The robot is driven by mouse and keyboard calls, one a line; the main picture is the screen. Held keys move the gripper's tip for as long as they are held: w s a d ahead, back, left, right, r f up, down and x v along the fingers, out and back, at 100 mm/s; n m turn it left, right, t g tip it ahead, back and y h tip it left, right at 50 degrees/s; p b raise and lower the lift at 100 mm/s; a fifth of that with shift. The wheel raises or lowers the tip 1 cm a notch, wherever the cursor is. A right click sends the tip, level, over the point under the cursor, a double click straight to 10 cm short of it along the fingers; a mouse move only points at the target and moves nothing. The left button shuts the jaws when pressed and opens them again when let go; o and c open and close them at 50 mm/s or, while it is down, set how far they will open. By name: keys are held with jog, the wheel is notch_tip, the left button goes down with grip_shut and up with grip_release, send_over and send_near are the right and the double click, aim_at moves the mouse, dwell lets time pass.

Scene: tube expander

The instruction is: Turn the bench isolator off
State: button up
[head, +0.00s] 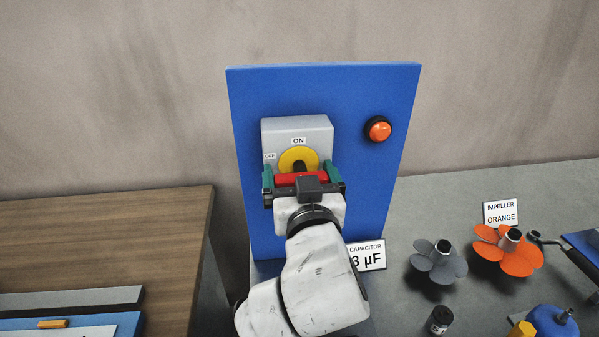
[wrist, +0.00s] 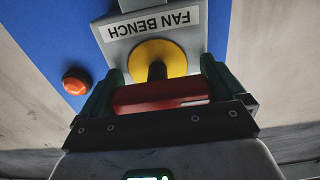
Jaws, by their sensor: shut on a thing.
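The isolator (head: 322,128) is a grey box on an upright blue board (head: 330,85), with a yellow round plate (head: 286,157) and a red handle (head: 300,179) standing out on a dark shaft. ON is marked above the plate and OFF at its upper left. My gripper (head: 301,181) has its green fingers shut on the handle's two ends. In the wrist view the red handle (wrist: 160,96) lies level across between the fingers, before the yellow plate (wrist: 172,52); the box's label (wrist: 153,22) reads FAN BENCH upside down. I cannot tell which mark the handle points to.
An orange button (head: 379,130) is on the board's upper right. A capacitor sign (head: 367,256), a grey impeller (head: 438,262) and an orange impeller (head: 508,250) are on the grey bench at right. A wooden table (head: 110,235) stands at left.

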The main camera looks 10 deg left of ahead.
jog(key=o, duration=0.6)
jog(key=shift+o, duration=0.2)
jog(key=b+v, duration=0.1)
jog(key=v, duration=0.9)
jog(key=shift+s+b, duration=0.4)
jog(key=shift+d, duration=0.1)
